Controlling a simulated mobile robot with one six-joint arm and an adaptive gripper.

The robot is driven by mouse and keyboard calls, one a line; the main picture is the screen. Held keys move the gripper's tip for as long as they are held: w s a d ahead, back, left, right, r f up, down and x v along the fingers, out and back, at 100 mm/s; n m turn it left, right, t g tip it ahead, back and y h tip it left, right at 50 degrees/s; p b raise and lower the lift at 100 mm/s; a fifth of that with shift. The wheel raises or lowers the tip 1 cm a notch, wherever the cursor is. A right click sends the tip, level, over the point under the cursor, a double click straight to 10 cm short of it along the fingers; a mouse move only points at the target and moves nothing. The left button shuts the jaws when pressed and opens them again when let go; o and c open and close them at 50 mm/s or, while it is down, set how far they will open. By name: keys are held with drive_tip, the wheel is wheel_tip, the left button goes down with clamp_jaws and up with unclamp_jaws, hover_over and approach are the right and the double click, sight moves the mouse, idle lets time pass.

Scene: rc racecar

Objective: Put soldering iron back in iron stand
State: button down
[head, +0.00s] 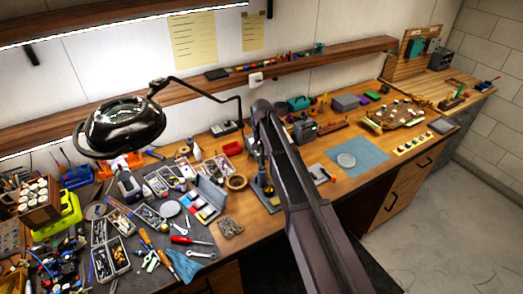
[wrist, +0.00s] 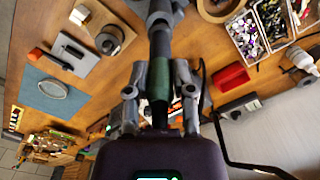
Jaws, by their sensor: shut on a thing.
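The soldering iron (wrist: 158,82), with a green grip band and dark shaft, is between the fingers of my gripper (wrist: 159,72) in the wrist view. The fingers are shut on its handle. Its far end runs to the top edge, where a grey metal part (wrist: 165,8) meets or overlaps it; I cannot tell if the tip is inside. In the head view the iron stand (head: 266,188), with a grey base and a yellowish part, stands on the bench just below my arm's end. My arm hides much of the gripper and iron there.
A wooden bowl (head: 236,183) and metal trays stand left of the stand. A blue mat (head: 358,158) with a round grey disc lies to the right. A lamp (head: 122,128) reaches over the bench at left. A red tray (wrist: 231,77) shows in the wrist view.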

drive_tip(key=shift+f+b, duration=1.1)
drive_tip(key=shift+f, duration=0.05)
drive_tip(key=shift+c, duration=2)
unclamp_jaws()
drive_tip(key=o, duration=0.4)
drive_tip(key=shift+r, duration=0.15)
drive_tip(key=shift+r+p, duration=4.35)
drive_tip(key=shift+p, duration=0.2)
